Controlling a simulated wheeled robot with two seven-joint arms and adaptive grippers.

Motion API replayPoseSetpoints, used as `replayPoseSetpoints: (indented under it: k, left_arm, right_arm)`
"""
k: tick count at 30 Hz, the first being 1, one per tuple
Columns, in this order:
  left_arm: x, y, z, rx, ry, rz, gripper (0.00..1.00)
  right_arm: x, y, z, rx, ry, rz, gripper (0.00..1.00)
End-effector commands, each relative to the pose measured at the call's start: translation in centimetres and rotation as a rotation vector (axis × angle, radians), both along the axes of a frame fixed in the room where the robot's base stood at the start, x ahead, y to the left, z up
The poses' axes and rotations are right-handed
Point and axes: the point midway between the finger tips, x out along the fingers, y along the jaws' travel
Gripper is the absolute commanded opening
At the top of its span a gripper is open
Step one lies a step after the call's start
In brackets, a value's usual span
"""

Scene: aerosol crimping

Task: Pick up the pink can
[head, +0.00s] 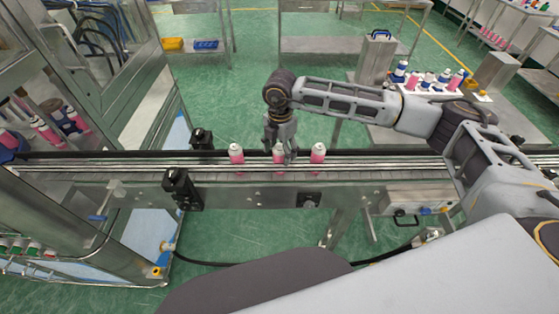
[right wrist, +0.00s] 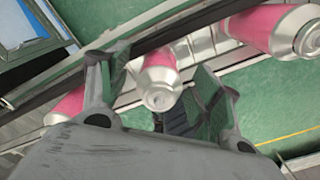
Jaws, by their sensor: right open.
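Three pink cans with silvery-white tops stand upright in a row on the conveyor: a left can (head: 236,154), a middle can (head: 279,153) and a right can (head: 318,153). My right gripper (head: 280,150) points down at the middle can in the head view. In the right wrist view my right gripper (right wrist: 165,95) is open, with its two fingers on either side of the middle can (right wrist: 158,80). I cannot tell whether the fingers touch it. The other cans show beside the fingers, one at the upper right (right wrist: 275,28). My left gripper is not in view.
The metal conveyor (head: 400,170) runs across the view. A glass-walled machine (head: 100,60) stands at the left, with more pink cans inside. A steel table (head: 375,118) at the right back carries a tray of pink and blue-white cans. Black sensor blocks (head: 182,188) stand at the conveyor's left.

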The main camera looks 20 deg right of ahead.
Motion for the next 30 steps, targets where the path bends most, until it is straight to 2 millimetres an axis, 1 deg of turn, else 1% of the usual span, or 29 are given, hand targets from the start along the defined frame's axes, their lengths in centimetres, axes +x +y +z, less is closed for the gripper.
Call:
replayPoseSetpoints:
  k: [13,24,25,30]
  left_arm:
    - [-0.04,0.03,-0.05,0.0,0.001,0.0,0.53]
    - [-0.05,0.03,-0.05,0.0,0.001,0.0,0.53]
    - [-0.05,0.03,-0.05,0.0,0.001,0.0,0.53]
    - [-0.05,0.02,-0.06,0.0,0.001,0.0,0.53]
  right_arm:
    - [0.01,0.0,-0.09,0.0,0.0,0.0,0.64]
    - [0.01,0.0,-0.07,0.0,0.0,0.0,0.17]
    - [0.02,0.0,-0.06,0.0,0.0,0.0,0.15]
    - [0.02,0.0,-0.06,0.0,0.0,0.0,0.15]
